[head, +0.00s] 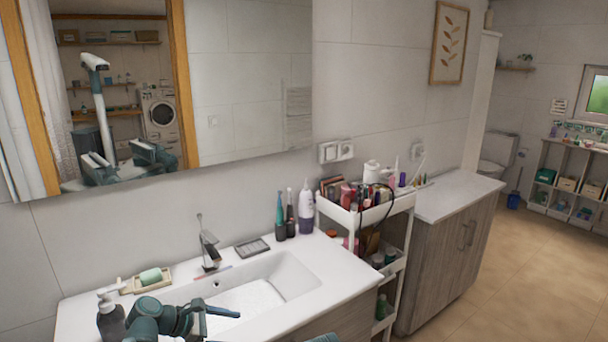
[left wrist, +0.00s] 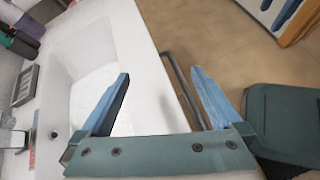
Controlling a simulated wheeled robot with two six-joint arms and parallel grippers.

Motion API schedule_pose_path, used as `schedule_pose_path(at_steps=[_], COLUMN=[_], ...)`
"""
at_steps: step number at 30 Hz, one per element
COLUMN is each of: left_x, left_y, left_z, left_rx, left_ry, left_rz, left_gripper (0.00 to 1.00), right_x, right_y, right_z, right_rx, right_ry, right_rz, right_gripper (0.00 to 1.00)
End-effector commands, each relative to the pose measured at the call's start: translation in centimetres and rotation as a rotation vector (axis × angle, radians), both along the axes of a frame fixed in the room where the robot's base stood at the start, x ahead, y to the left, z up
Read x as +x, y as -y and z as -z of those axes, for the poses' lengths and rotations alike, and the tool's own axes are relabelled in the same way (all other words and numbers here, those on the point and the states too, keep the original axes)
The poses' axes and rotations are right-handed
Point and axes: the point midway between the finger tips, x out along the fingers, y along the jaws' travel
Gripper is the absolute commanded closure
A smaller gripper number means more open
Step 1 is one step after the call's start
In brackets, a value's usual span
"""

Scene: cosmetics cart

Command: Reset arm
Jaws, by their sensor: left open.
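My left gripper (head: 217,316) is at the bottom of the head view, over the front-left part of the white sink counter. In the left wrist view its two blue fingers stand wide apart, and the left gripper (left wrist: 160,76) is open with nothing between them. Beyond the fingers are the counter's front edge and the floor. The sink basin (head: 295,276) lies to the right of the gripper in the head view, and it also shows in the left wrist view (left wrist: 88,62).
A faucet (head: 208,245), soap dish (head: 146,283) and soap dispenser (head: 111,320) stand near the left arm. Toothbrushes and bottles (head: 305,212) stand by the wall. A white cosmetics cart (head: 403,204) is right of the counter. Open floor (head: 520,270) lies further right.

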Motion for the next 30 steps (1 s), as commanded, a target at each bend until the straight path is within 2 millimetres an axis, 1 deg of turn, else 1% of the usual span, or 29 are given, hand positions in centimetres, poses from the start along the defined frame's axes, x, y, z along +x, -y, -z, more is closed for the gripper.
schedule_pose_path(at_steps=[1, 5, 8, 11, 12, 14, 15, 19, 21, 24, 27, 30], left_x=[-0.6, -2.4, -4.2, -6.7, -8.0, -9.9, -11.0, -14.0, -15.1, -16.1, -16.6, -16.7], left_y=[1.2, 4.0, 6.1, 8.5, 9.5, 10.6, 11.2, 12.0, 12.1, 12.1, 12.1, 12.0], left_z=[0.6, 2.5, 4.2, 6.1, 7.0, 8.1, 8.7, 10.0, 10.2, 10.3, 10.3, 10.2], left_rx=[0.044, 0.183, 0.308, 0.46, 0.529, 0.633, 0.695, 0.857, 0.916, 0.973, 1.003, 1.016], left_ry=[0.017, 0.075, 0.132, 0.209, 0.246, 0.308, 0.345, 0.448, 0.486, 0.523, 0.541, 0.547], left_rz=[0.053, 0.218, 0.383, 0.616, 0.735, 0.927, 1.056, 1.443, 1.614, 1.8, 1.913, 1.962], left_gripper=[0.01, 0.01, 0.01, 0.01, 0.01, 0.01, 0.01, 0.01, 0.01, 0.01, 0.01, 0.01], right_x=[0.0, 0.0, 0.0, 0.0, 0.0, 0.0, 0.0, 0.0, 0.0, 0.0, 0.0, 0.0], right_y=[0.0, 0.0, 0.0, 0.0, 0.0, 0.0, 0.0, 0.0, 0.0, 0.0, 0.0, 0.0], right_z=[0.0, 0.1, 0.2, 0.2, 0.3, 0.3, 0.4, 0.5, 0.5, 0.5, 0.5, 0.5], right_rx=[0.0, 0.0, 0.0, 0.0, 0.0, 0.0, 0.0, 0.0, 0.0, 0.0, 0.0, 0.0], right_ry=[0.0, 0.0, 0.0, 0.0, 0.0, 0.0, 0.0, 0.0, 0.0, 0.0, 0.0, 0.0], right_rz=[0.0, 0.0, 0.0, 0.0, 0.0, 0.0, 0.0, 0.0, 0.0, 0.0, 0.0, 0.0], right_gripper=[0.38, 0.38, 0.38, 0.38, 0.38, 0.38, 0.38, 0.38, 0.38, 0.38, 0.38, 0.38])
